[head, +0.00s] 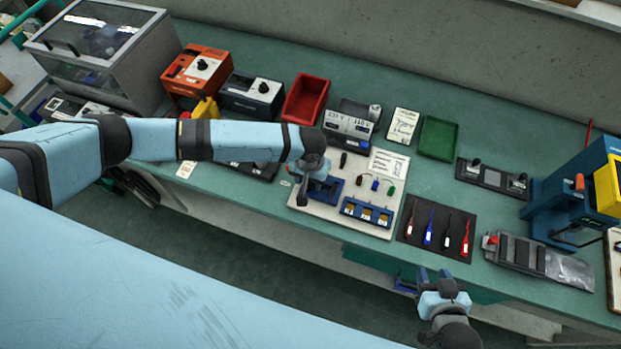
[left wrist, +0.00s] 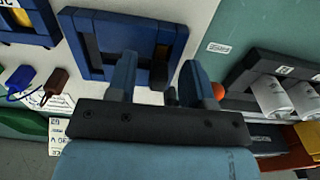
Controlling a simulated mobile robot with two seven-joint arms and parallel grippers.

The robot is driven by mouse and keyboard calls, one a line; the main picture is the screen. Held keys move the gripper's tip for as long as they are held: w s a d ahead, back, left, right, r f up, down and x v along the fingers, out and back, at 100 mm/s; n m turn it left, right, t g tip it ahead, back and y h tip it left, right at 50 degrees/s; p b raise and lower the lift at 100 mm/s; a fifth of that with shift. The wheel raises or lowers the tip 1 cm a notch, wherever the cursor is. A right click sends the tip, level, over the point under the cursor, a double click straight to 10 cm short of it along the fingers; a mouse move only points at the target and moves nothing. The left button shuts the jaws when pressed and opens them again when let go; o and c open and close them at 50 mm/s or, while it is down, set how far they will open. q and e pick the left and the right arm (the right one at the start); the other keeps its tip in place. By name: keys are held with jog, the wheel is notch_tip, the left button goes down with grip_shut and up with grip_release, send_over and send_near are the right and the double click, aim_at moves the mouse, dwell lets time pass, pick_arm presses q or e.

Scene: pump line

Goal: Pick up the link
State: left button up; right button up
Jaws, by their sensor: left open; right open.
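A small dark piece (head: 343,158) lies on the white board (head: 300,207). It looks like the link, though I cannot be sure. In the left wrist view a dark piece (left wrist: 158,75) shows between the fingertips, apparently the same one. My left gripper (head: 314,184) is open above the board, by a blue fixture (head: 332,190); its two fingers (left wrist: 160,78) are spread in the left wrist view. Whether they touch the piece is unclear. My right gripper (head: 436,276) is open in front of the bench edge, with nothing visible in it.
Brown, blue and green connectors (head: 375,184) lie right of the dark piece. A blue holder (head: 367,212) stands at the board's front. A black mat with several tools (head: 438,230) lies to the right. Red (head: 306,99) and green (head: 438,138) trays stand behind.

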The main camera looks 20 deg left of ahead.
pick_arm(q)
grip_shut()
jog(key=shift+r, duration=0.15)
